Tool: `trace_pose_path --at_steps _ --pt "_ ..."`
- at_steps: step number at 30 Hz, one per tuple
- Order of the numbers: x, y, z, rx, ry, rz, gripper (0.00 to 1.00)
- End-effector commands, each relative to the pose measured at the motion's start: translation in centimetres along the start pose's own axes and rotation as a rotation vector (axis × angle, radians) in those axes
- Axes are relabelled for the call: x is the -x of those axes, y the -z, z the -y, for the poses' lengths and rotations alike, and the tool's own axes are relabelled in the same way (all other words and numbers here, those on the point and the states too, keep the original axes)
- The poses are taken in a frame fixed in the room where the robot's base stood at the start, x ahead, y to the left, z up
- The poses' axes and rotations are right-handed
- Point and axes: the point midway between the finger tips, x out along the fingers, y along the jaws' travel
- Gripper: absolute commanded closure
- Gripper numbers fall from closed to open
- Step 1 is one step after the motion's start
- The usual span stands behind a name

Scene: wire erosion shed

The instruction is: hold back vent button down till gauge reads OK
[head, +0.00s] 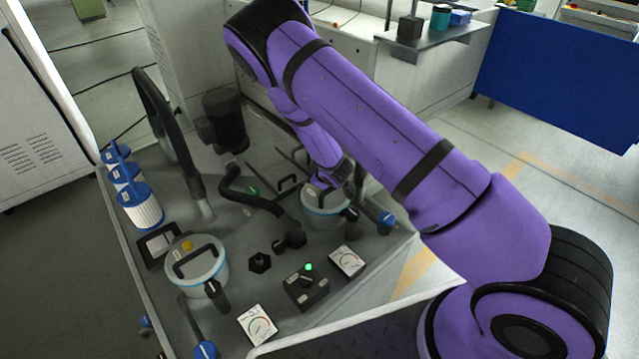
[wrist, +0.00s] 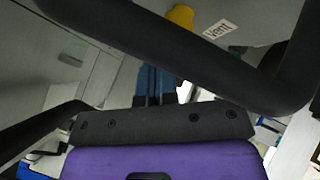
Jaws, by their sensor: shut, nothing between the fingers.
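The back filter pot (head: 323,216) is a pale canister with a blue rim. My gripper is over its lid in the head view, with the fingers hidden behind my arm. In the wrist view my gripper's blue fingers (wrist: 155,86) are shut and empty, pointing towards the lid. The yellow vent button (wrist: 181,16) shows beyond them beside a "Vent" label (wrist: 219,29). I cannot tell whether the fingertips touch it. A black handle (wrist: 185,47) crosses in front. The back gauge (head: 347,261) and front gauge (head: 257,325) have white faces; their readings are too small to tell.
The front pot (head: 209,278) has its own yellow button (head: 187,246) and black handle. A dark box (head: 306,288) shows a green lamp (head: 309,267). Black hoses, a motor (head: 225,120) and blue-capped filters (head: 141,207) crowd the bench.

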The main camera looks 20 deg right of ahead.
Motion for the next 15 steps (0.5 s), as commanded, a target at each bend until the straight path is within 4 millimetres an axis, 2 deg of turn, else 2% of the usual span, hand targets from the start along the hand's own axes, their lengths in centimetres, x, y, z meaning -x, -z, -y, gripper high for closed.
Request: trace_pose_path --at_steps 15 --pt "-0.55 -0.44 0.46 0.000 0.001 0.001 1.00"
